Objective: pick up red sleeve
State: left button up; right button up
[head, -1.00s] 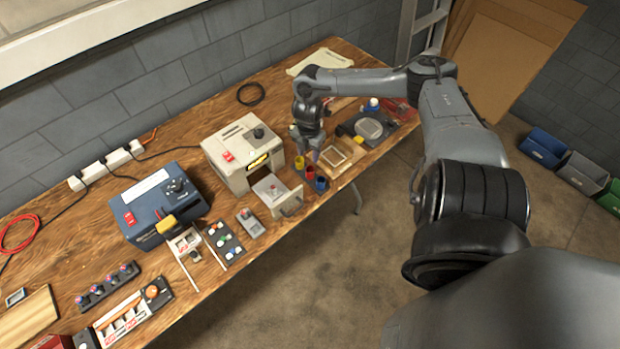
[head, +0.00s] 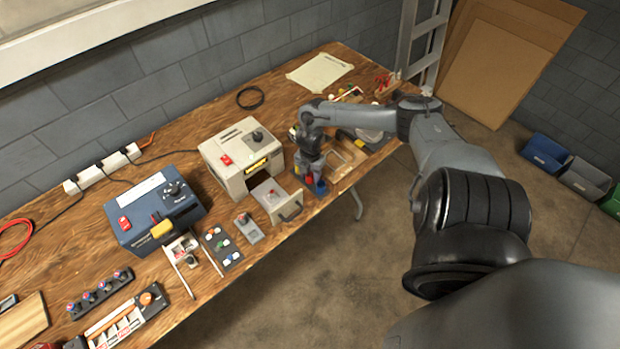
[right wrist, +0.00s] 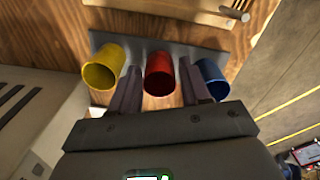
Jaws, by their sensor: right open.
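The red sleeve (right wrist: 159,76) stands upright in the right wrist view, between a yellow sleeve (right wrist: 101,70) and a blue sleeve (right wrist: 211,80) in a row on a grey plate. My right gripper (right wrist: 159,88) is open, with one finger on each side of the red sleeve. I cannot tell whether the fingers touch it. In the head view my right gripper (head: 312,176) is over the sleeve row beside the beige machine. The red sleeve is mostly hidden there, and the blue sleeve (head: 321,187) shows at the right. My left gripper is not in view.
The beige machine (head: 240,155) with its pulled-out drawer (head: 277,200) stands just left of the sleeves. A wooden tray (head: 345,160) lies close on the right. The blue machine (head: 150,215) is further left. The bench's front edge is near the sleeves.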

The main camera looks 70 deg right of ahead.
jog(key=shift+f, duration=0.1)
jog(key=c, duration=0.8)
jog(key=shift+o, duration=0.2)
